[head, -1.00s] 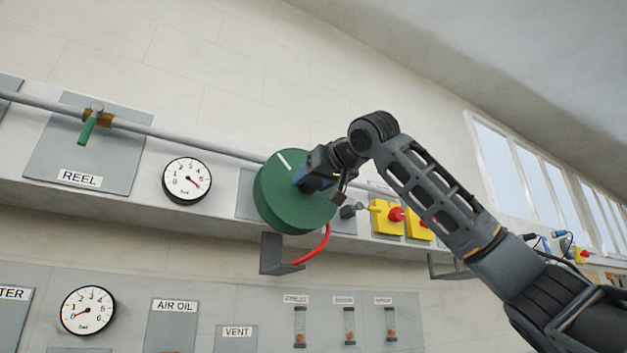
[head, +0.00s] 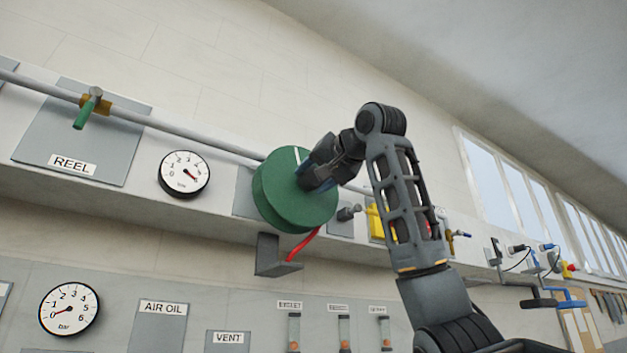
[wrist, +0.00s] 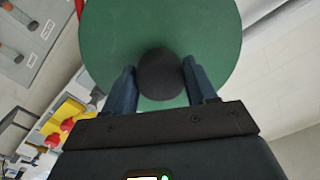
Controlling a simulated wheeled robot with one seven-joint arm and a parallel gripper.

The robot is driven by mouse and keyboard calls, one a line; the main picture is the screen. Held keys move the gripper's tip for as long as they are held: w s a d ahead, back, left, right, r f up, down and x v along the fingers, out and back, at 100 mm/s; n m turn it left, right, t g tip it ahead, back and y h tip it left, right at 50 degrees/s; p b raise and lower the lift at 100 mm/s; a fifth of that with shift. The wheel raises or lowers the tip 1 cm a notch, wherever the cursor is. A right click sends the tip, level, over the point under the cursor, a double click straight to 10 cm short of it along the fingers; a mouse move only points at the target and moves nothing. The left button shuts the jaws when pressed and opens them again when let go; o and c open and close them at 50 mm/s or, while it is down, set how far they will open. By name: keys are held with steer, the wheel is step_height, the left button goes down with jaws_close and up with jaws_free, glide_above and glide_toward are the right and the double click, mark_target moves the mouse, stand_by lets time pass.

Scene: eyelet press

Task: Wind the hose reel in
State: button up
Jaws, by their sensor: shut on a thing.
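The hose reel (head: 283,200) is a green drum on the wall panel, with a white mark on its face near the top. A red hose (head: 304,246) hangs from its underside. In the wrist view the green reel face (wrist: 105,40) fills the upper middle, with a dark round knob (wrist: 160,74) on it. My gripper (wrist: 160,84) is shut on this knob, one blue-grey finger on each side. In the head view my gripper (head: 308,182) is against the reel's face and hides the knob.
A grey bracket (head: 275,257) sits under the reel. Left are a gauge (head: 184,174) and the REEL plate (head: 75,140) with a green-handled valve (head: 88,108). Yellow boxes with red buttons (wrist: 62,120) are close by. A pipe (head: 190,137) runs behind the reel.

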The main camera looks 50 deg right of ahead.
steer(key=shift+m, duration=0.6)
steer(key=o, duration=1.5)
steer(key=shift+s, duration=0.1)
steer(key=b+v, duration=0.2)
steer(key=v, duration=0.5)
steer(key=shift+s, duration=0.3)
steer(key=shift+a, duration=0.15)
